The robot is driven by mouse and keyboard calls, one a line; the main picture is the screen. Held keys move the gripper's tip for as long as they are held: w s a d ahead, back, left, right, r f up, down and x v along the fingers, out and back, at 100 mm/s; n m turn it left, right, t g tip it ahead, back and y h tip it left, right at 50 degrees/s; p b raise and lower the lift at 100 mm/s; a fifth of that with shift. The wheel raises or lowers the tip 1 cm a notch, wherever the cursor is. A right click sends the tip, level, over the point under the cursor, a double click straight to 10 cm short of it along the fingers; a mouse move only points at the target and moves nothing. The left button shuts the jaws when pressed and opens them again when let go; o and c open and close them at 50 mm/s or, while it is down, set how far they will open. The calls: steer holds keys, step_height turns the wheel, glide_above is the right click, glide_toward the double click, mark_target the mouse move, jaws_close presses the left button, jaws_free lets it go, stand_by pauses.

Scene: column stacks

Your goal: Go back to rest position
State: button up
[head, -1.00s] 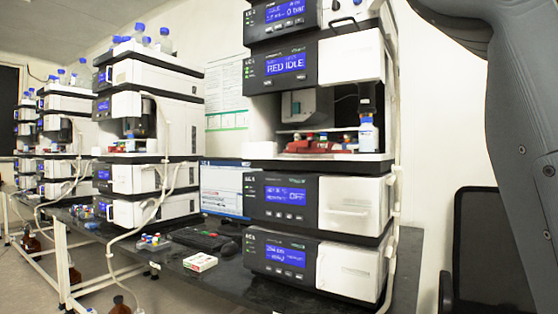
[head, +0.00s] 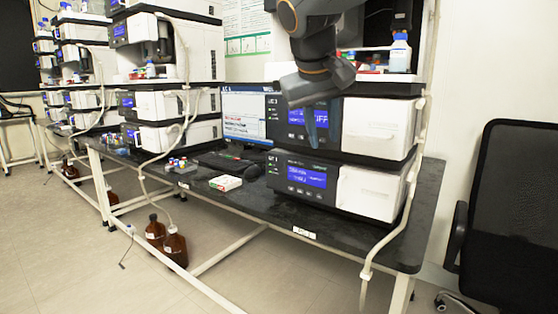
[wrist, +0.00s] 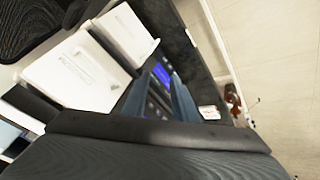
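My gripper (head: 311,138) hangs from my dark grey arm in front of the right column stack, over the module with a blue display. Its thin blue-grey fingers point down in the head view. In the wrist view the two fingers (wrist: 161,76) stand apart with nothing held between them. A blue display (wrist: 161,72) shows through the gap. The distance from the fingertips to the stack is hard to tell.
The right stack's lower module (head: 365,190) stands on the black bench (head: 310,222). A small white-and-red box (head: 225,183), a vial rack (head: 181,166) and a keyboard (head: 222,161) lie left of it. Brown bottles (head: 175,247) stand on the floor. A black chair (head: 503,205) is at right.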

steer(key=s+d+f+g+y+p, duration=0.1)
steer(key=s+f+g+y, duration=0.15)
steer(key=s+f, duration=1.05)
steer(key=s+d+f+g+y, duration=0.1)
steer(key=s+f+g, duration=0.3)
steer(key=s+f, duration=0.85)
steer(key=d+r+m+h+p, duration=0.1)
steer(key=d+r+m+p, duration=0.1)
steer(key=d+r+p, duration=0.6)
steer(key=p, duration=0.7)
steer(key=shift+r+p, duration=0.3)
